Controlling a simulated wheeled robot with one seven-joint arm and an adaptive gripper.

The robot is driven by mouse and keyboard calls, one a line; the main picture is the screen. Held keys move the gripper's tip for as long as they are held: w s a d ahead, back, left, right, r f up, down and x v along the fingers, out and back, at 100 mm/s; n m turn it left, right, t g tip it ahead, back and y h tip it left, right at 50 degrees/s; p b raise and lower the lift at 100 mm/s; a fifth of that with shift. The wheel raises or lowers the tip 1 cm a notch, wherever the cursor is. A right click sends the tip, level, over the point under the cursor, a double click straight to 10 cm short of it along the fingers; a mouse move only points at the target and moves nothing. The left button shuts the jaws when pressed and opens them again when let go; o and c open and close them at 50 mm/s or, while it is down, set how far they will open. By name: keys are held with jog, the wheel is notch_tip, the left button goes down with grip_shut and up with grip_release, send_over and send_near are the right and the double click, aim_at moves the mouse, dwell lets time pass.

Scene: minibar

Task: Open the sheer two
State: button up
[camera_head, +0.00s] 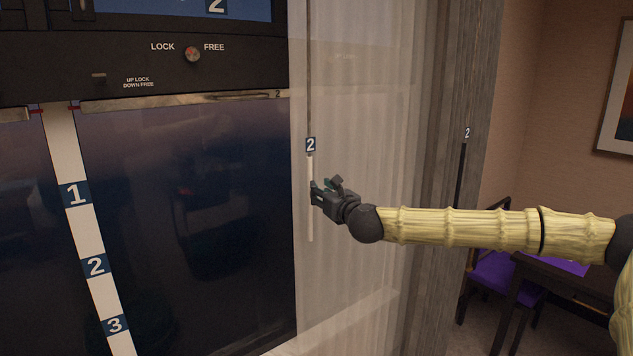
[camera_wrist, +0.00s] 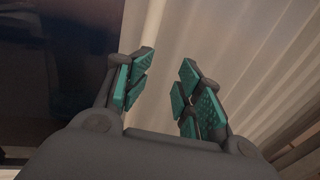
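The sheer (camera_head: 360,90) is a pale, translucent curtain hanging beside the dark window. A pale wand (camera_head: 310,225) with a "2" label hangs in front of its left edge. My gripper (camera_head: 322,189) is level with the wand, just below the label, with its fingertips at or very near it. In the wrist view the gripper (camera_wrist: 163,85) is open, with two teal-padded fingers apart. The wand (camera_wrist: 154,25) runs down behind the left finger; I cannot tell whether they touch. The sheer's folds (camera_wrist: 225,40) fill the right of that view.
A grey heavier drape (camera_head: 440,60) hangs right of the sheer, with a dark wand (camera_head: 461,175) also labelled "2". A black panel (camera_head: 130,60) with a LOCK/FREE knob (camera_head: 192,54) is upper left. A purple chair (camera_head: 495,275) and dark table (camera_head: 550,285) stand lower right.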

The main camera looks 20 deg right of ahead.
jog(key=w, duration=0.2)
jog(key=w+a+p, duration=0.1)
jog(key=shift+w, duration=0.4)
jog(key=shift+r, duration=0.1)
jog(key=shift+d, duration=0.1)
jog(key=shift+d+f, duration=0.1)
jog(key=shift+f, duration=0.1)
grip_shut()
